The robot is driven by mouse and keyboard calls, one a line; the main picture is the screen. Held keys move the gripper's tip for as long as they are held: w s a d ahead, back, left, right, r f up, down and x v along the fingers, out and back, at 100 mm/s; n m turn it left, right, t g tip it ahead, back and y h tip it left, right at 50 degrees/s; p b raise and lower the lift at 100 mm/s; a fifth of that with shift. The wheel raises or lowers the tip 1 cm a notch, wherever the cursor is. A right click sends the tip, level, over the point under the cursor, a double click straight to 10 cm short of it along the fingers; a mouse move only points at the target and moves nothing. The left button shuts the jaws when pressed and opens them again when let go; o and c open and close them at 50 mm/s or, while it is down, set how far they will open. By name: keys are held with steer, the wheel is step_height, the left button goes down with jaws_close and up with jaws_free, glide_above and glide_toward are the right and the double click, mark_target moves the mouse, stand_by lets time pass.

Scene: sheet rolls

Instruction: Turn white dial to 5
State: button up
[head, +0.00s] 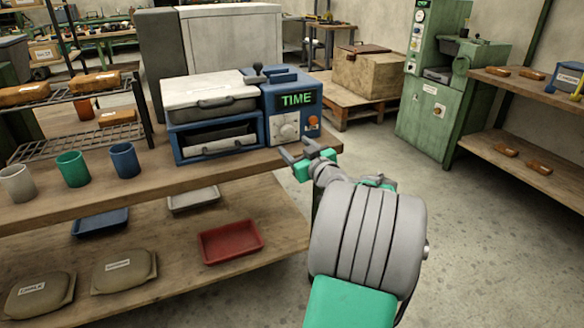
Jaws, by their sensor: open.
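The white dial (287,132) is on the front of a blue machine (277,97), below its lit green "TIME" display (296,99). An orange knob (313,123) sits to the right of the dial. The dial's markings are too small to read. My gripper (297,154) is open and empty. In the picture, its fingertips are just below the dial, near the bench's right end. They look apart from the dial, though the gap in depth is hard to judge.
The machine stands on a wooden bench (225,170) with white, green and blue cups (73,168) at left. A red tray (230,241) and sacks (124,270) lie on the lower shelf. The floor to the right (470,240) is clear.

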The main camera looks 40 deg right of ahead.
mark_target(290, 133)
steer(key=shift+t+h, duration=0.3)
steer(key=shift+h, duration=0.1)
steer(key=w+d, duration=0.1)
steer(key=w, duration=0.1)
steer(key=w+d, duration=0.1)
steer(key=w, duration=0.1)
steer(key=w+d, duration=0.2)
steer(key=shift+w, duration=0.25)
jaws_close()
